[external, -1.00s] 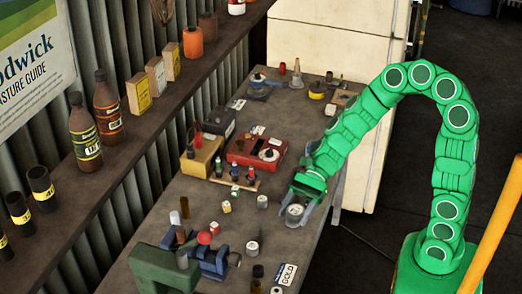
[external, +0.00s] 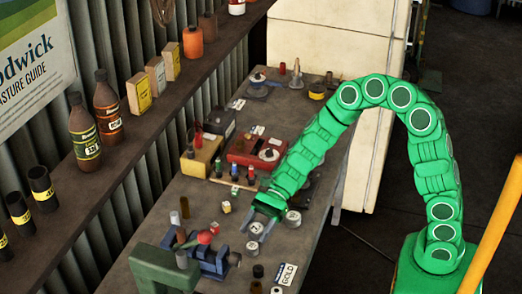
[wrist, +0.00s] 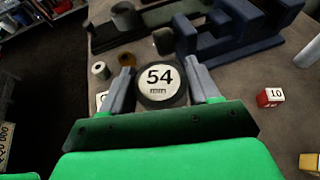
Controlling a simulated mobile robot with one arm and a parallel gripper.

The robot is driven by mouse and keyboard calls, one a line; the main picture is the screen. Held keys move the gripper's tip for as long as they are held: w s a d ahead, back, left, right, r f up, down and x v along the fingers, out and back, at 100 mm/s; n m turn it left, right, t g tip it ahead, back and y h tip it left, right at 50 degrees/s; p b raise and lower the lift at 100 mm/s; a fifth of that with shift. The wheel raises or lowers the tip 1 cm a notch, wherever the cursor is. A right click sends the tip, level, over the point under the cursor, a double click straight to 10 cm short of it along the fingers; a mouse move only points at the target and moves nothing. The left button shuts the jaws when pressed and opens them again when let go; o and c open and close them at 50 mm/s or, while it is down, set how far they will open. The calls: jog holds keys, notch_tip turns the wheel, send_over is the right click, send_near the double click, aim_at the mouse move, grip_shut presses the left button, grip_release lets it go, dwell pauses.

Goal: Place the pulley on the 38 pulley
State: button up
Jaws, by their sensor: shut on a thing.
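My gripper (external: 258,230) is low over the middle of the bench. Its grey fingers (wrist: 158,85) are closed on both sides of a dark round pulley with a white face marked 54, the 54 pulley (wrist: 160,77). In the external view the held pulley (external: 256,228) shows small between the fingers. Another pale-faced pulley (external: 293,217) sits to the right of my gripper, and one more (external: 252,247) is just in front of it. Their numbers are too small to read, so I cannot tell which is the 38 pulley. The surface under the held pulley is hidden.
A blue vise (external: 212,259) and a green block (external: 165,268) stand at the front left. A red cube marked 10 (wrist: 270,97) lies right in the wrist view. Red and yellow boxes stand farther back.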

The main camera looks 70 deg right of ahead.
aim_at(252, 246)
jog(key=shift+w+a+f, duration=0.25)
jog(key=shift+w+f, duration=0.35)
jog(key=shift+f, duration=1.7)
jog(key=shift+f, duration=0.1)
jog(key=o, duration=1.1)
jog(key=shift+o, duration=0.2)
